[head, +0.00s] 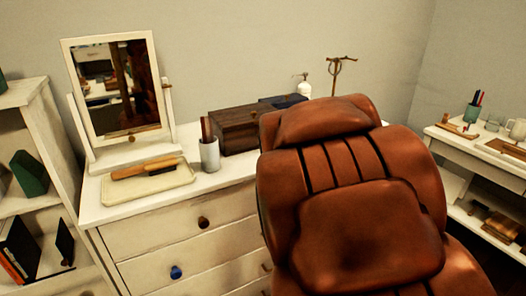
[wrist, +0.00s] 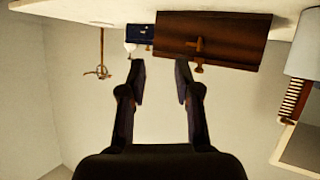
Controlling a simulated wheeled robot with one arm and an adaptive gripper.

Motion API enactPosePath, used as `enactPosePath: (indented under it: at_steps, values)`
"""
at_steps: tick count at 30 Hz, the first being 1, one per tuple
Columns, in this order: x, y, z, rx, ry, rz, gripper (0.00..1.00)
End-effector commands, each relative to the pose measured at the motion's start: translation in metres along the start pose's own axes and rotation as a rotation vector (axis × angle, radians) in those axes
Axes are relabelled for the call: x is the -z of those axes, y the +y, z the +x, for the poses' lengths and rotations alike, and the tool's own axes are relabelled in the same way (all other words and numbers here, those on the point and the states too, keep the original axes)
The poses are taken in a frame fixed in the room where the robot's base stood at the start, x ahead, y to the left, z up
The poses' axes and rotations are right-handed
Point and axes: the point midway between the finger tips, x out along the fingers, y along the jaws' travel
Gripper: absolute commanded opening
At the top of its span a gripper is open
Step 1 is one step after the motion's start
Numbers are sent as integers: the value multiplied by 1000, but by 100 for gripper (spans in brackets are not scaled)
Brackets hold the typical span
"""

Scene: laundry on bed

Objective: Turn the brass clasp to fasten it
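The dark wooden box (head: 235,130) stands on the white dresser, left of the leather chair in the head view. The wrist view is upside down and shows the box's front (wrist: 235,38) at the top. The brass clasp (wrist: 199,47) is on that front, with a long narrow bar and a short crosspiece. Whether it is fastened I cannot tell. My gripper (wrist: 160,68) is open and empty. Its two fingers point toward the box area, with the clasp slightly right of the right fingertip in the wrist view. They appear apart from the box. My gripper is not visible in the head view.
Beside the box are a blue case (wrist: 140,35), a white bottle (head: 303,86) and a brass stand (head: 339,68). A cup (head: 209,154), a tray (head: 148,187) and a mirror (head: 115,90) stand left. The brown chair (head: 365,235) blocks part of the dresser front.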

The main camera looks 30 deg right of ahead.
Motion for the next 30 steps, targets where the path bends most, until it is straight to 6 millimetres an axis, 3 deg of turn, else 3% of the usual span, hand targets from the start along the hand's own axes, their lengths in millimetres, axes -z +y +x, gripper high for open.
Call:
enactPosePath:
  at_steps: [1,6,12,21,30]
  values:
    - [-6,3,17,9,51,4,32]
    - [8,0,50,100,229,9,32]
    - [8,-16,73,263,381,16,32]
    - [-4,-35,81,436,463,37,32]
    - [1,-42,90,455,468,38,32]
